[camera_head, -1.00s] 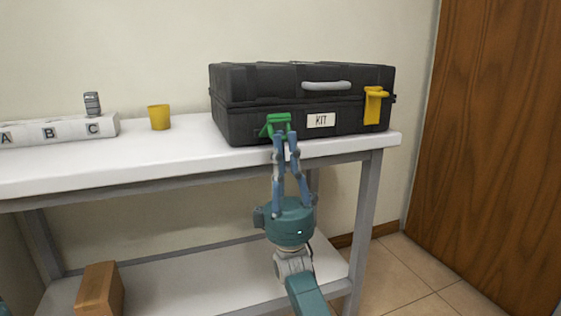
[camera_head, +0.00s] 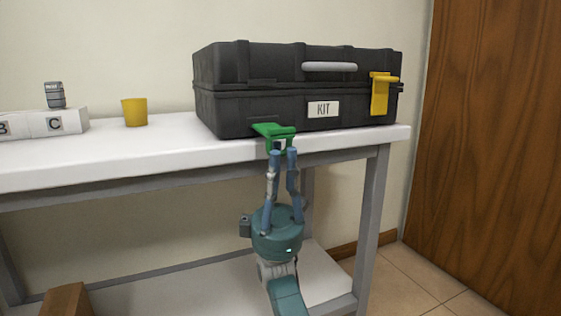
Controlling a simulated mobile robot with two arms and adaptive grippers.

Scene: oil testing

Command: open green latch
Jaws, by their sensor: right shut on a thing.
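A black case (camera_head: 285,95) labelled KIT stands on the white table, its lid down. The green latch (camera_head: 266,129) is at the left of the case's front. It sticks out from the case and slopes down toward the table's front edge. My right gripper (camera_head: 283,152) comes up from below and is shut on the outer end of the green latch; its fingertips partly hide that end. A yellow latch (camera_head: 380,94) lies upright against the right of the case's front. My left gripper is out of view.
The white table (camera_head: 130,150) has a yellow cup (camera_head: 134,112) and lettered white blocks (camera_head: 58,123) with a small grey item (camera_head: 54,95) on top at left. A brown box (camera_head: 65,302) is on the lower shelf. A wooden door (camera_head: 495,140) stands at right.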

